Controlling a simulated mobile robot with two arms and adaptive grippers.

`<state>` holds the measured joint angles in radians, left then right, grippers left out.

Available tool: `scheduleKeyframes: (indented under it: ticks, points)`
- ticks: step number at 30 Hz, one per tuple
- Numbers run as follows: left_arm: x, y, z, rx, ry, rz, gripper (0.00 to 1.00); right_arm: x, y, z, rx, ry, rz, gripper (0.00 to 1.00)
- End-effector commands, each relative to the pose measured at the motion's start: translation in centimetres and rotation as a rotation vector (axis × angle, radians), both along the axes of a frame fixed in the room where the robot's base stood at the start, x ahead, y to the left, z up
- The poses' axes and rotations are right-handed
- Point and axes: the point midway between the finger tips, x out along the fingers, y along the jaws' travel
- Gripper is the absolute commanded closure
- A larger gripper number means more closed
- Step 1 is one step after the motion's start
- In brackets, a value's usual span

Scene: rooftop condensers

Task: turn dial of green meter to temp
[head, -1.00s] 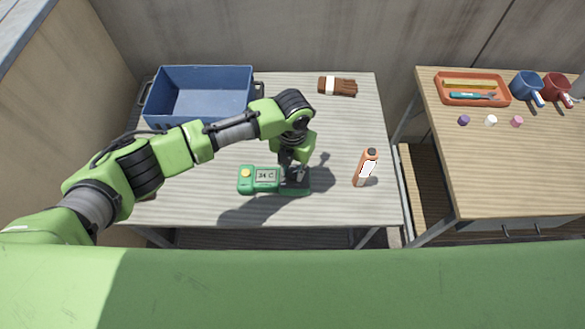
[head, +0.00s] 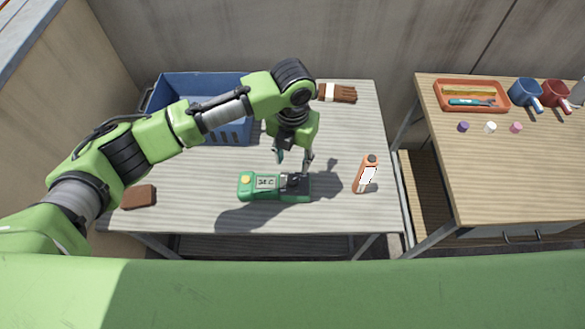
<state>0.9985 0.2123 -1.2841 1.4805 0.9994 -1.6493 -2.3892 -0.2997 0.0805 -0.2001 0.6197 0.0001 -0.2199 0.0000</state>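The green meter (head: 257,194) lies on the grey table, with a yellow button at its left end and a small display that seems to read 34 C. A dark dial (head: 297,184) sits on its right part; its setting is too small to read. My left gripper (head: 293,167) is above the right part of the meter, fingers pointing down and spread apart, with nothing between them. The fingers look clear of the dial. My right gripper is not in view.
An orange bottle (head: 367,174) stands right of the meter. A blue crate (head: 233,132) is behind my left arm, and brown gloves (head: 338,93) lie at the back. A brown block (head: 139,196) lies at left. A wooden table (head: 540,180) with an orange tray (head: 440,103) stands at right.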

Motion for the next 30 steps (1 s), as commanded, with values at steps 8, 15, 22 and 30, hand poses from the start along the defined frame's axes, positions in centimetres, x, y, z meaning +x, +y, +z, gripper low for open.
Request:
scheduleKeyframes:
  ticks: [8, 15, 22, 30]
  points:
    - [0.0, 0.1, 2.9, 0.001, 0.000, 0.001, 0.60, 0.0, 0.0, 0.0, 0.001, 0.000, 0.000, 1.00]
    - [0.0, 0.0, 3.0, 0.001, 0.000, 0.001, 0.60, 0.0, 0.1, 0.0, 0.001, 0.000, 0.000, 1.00]
    - [0.0, 0.0, 3.0, 0.001, 0.000, 0.001, 0.60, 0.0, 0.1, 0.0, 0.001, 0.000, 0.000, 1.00]
    - [-2.0, -1.6, 1.9, -0.058, 0.015, 0.105, 0.60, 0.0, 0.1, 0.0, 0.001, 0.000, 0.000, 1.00]
